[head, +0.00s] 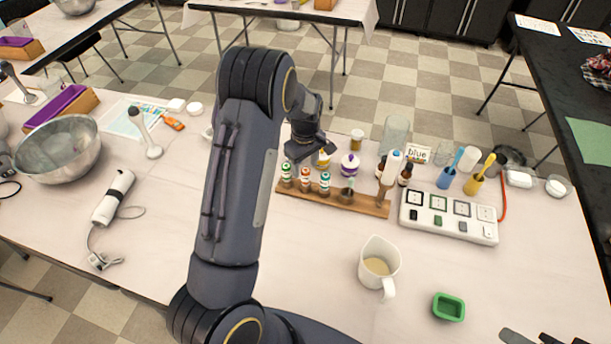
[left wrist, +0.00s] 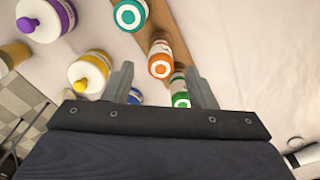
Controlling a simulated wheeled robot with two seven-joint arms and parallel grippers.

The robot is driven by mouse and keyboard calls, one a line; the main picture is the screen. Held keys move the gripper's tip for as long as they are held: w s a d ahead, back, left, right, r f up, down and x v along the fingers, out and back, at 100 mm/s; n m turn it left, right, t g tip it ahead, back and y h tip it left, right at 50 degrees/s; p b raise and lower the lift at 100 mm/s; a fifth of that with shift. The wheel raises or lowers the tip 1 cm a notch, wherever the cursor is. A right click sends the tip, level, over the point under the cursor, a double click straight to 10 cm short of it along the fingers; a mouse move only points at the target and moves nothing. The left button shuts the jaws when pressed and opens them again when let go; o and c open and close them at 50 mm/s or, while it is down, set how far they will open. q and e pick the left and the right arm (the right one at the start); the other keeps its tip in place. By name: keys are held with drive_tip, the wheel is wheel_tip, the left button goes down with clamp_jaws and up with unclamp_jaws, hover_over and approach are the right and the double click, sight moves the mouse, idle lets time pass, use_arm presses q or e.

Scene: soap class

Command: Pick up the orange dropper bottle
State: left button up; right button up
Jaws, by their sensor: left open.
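The orange dropper bottle (head: 305,179) stands upright in a wooden rack (head: 345,202), between a green-capped bottle (head: 287,174) and a teal-capped bottle (head: 325,183). My left gripper (head: 311,153) is above and behind the rack, pointing down. In the left wrist view, the orange bottle (left wrist: 160,60) lies just beyond the open fingertips (left wrist: 159,82), with nothing held. The green-capped bottle (left wrist: 180,90) shows by the right finger. The teal-capped bottle (left wrist: 131,14) is farther off. Dark parts at the head view's lower right edge look like my right gripper (head: 540,338); its jaws are unclear.
Purple-capped (head: 350,165) and yellow-capped (left wrist: 89,71) bottles stand close behind the rack. The table front between rack and pitcher is clear.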

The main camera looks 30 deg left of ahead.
sight(306, 177)
use_arm(q)
wheel_tip(306, 177, down, 6)
drive_tip(key=shift+d+r+p, duration=0.15)
drive_tip(key=shift+r+p, duration=0.1)
drive_tip(key=shift+p, duration=0.5)
drive_tip(key=shift+s, duration=0.1)
drive_tip(key=c, duration=0.6)
